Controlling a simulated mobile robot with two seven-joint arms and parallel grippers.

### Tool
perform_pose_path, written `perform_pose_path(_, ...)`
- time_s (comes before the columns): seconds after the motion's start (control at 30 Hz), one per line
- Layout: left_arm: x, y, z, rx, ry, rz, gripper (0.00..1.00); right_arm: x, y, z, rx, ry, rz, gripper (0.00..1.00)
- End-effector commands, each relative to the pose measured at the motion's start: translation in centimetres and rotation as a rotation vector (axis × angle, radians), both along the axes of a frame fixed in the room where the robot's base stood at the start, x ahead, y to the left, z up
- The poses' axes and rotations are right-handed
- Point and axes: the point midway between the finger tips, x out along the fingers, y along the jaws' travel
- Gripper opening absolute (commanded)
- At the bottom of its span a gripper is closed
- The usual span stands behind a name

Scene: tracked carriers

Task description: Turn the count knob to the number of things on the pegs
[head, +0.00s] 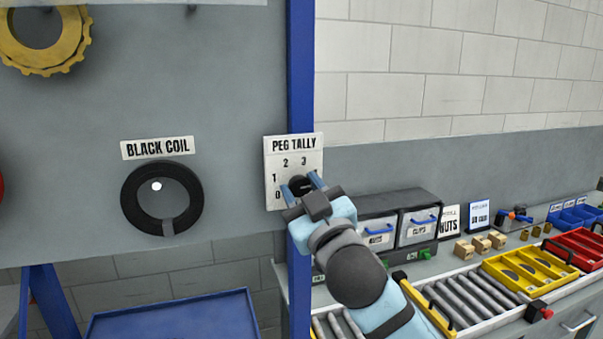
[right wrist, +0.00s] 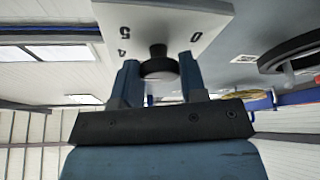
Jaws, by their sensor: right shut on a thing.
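In the right wrist view the black knob (right wrist: 159,65) sits between the two blue fingers (right wrist: 158,77). Digits 0, 1, 2 and 3 show on the plate; 4 and 5 show in the right wrist view. The knob's setting is too small to read. A black coil (head: 129,205) hangs on a white peg (head: 157,186). A yellow toothed ring (head: 75,52) hangs at upper left. My left gripper is out of view.
A BLACK COIL label (head: 157,148) is above the coil. A red thing (head: 2,187) is cut off at the left edge. A blue-rimmed tray (head: 170,318) is below the board. At right are a roller conveyor (head: 470,300), yellow and red crates, and labelled bins.

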Motion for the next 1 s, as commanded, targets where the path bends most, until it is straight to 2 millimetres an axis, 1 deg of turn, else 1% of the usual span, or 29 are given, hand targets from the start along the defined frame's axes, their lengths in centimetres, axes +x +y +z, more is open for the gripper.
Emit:
perform_pose_path(0.03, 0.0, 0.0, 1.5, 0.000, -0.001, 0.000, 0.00, 0.1, -0.1, 0.6, -0.047, -0.012, -0.002, 0.15)
perform_pose_path(0.33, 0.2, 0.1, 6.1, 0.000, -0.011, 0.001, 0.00, 0.1, -0.2, 0.7, -0.319, -0.101, -0.001, 0.15)
perform_pose_path(0.5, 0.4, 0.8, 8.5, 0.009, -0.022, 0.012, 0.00, 0.1, -0.2, 0.8, -0.473, -0.150, 0.000, 0.15)
perform_pose_path(0.6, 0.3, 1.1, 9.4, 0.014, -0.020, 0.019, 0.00, 0.1, -0.3, 0.8, -0.562, -0.180, 0.000, 0.15)
perform_pose_path(0.8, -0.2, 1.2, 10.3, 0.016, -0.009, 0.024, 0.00, 0.1, -0.3, 0.6, -0.727, -0.236, 0.000, 0.15)
perform_pose_path(1.0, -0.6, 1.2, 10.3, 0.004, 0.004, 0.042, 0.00, 0.1, -0.3, 0.4, -0.858, -0.279, -0.001, 0.15)
